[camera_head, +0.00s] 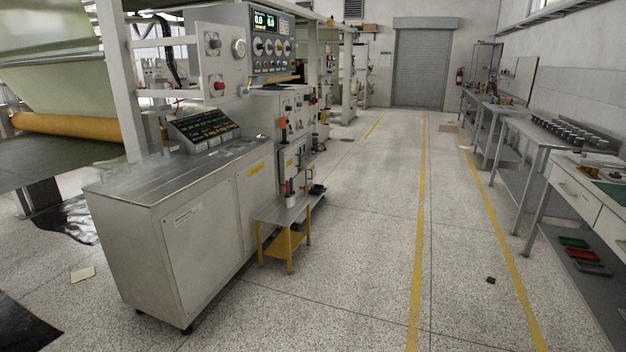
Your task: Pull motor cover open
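My gripper is not in view. I cannot tell for sure which part is the motor cover. A grey metal cabinet (195,235) stands at the left front, with flat closed side panels, a small label and a yellow sticker. A sloped control panel (203,126) with lit readouts sits on its top. Behind it, a taller machine housing (290,108) carries switches and small handles; its panels look shut, but its details are too small to tell. A grey control box (268,45) with dials and a green display is mounted above.
A small yellow-legged table (287,240) stands against the cabinet's right side, with small items on it. A speckled floor aisle (375,230) with yellow lines is mostly clear. Workbenches (580,150) line the right wall. A dark sheet (20,325) lies at the lower left.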

